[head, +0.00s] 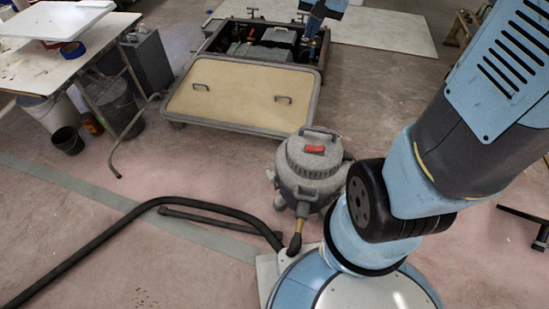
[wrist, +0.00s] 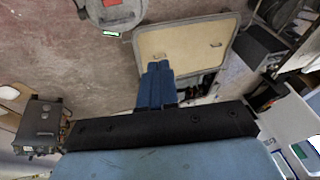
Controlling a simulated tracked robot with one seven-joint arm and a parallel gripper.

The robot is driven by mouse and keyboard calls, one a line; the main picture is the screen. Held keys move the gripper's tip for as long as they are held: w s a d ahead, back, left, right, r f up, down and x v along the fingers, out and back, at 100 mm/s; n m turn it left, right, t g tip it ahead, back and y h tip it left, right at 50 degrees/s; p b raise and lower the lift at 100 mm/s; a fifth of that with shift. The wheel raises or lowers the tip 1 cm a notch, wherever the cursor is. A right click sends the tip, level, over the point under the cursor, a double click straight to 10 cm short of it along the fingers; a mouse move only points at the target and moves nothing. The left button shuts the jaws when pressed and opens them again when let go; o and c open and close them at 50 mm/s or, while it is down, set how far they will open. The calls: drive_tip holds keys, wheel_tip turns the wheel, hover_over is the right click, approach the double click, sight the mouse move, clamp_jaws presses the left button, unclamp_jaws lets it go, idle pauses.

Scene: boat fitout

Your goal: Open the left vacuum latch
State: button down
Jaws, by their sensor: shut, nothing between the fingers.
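The grey vacuum (head: 312,172) stands upright on the floor, with a red part on its lid. Its left latch is too small to make out in the head view. In the wrist view the vacuum (wrist: 122,14) is cut off by the top edge, and a small green and white patch shows on its rim. My gripper (wrist: 159,64) has its two blue fingers together with nothing between them. The fingers are apart from the vacuum. In the head view, a blue part of my arm shows at the top edge above the engine box.
A tan hatch panel (head: 238,92) with two handles lies in front of an open engine box (head: 268,43). A black hose (head: 150,207) runs across the floor at left. A worktable (head: 62,62), buckets and a dark bin stand at upper left. Floor at lower left is mostly clear.

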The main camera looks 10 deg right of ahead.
drive_tip(key=w+a+f+m+g, duration=0.1)
drive_tip(key=w+a+f+m, duration=0.15)
drive_tip(key=w+f, duration=0.75)
drive_tip(key=m+g, duration=0.3)
drive_tip(key=m, duration=0.6)
hover_over(274, 174)
drive_tip(key=d, duration=0.2)
wheel_tip(274, 174, down, 47)
drive_tip(key=shift+w+d+r+y, duration=0.1)
drive_tip(key=shift+w+y, duration=0.15)
drive_tip(key=shift+y, duration=0.15)
drive_tip(key=shift+s+a+f, duration=0.1)
drive_tip(key=shift+a+f, duration=0.2)
drive_tip(key=shift+f, duration=1.35)
drive_tip(key=shift+s+a+f, duration=0.1)
drive_tip(key=shift+a+f, duration=0.2)
drive_tip(key=shift+f, duration=1.3)
drive_tip(key=shift+s+a+f, duration=0.1)
drive_tip(key=shift+a+f, duration=0.2)
drive_tip(key=shift+f, duration=1.35)
